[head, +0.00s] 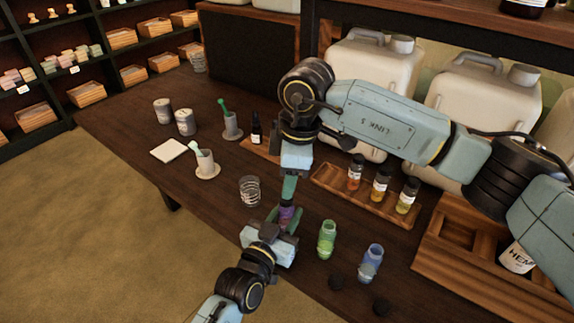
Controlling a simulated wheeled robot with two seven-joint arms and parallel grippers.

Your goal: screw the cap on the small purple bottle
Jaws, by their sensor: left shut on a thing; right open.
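The small purple bottle (287,212) is near the table's front edge, partly hidden by both grippers. My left gripper (282,222) comes in from below and is shut on the bottle. My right gripper (289,197) points down from above, directly over the bottle's top. It is open, though its fingers look narrow from here. The bottle's top is hidden by the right fingers, so I cannot tell whether a cap is on it. Two black caps lie on the table, one (336,282) below the green bottle and one (382,307) below the blue bottle.
A green bottle (327,240) and a blue bottle (370,262) stand right of my grippers. A coiled glass (249,190) stands to the left. A wooden rack (331,183) with small bottles, a wooden crate (455,262) and large jugs (362,80) are behind and right.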

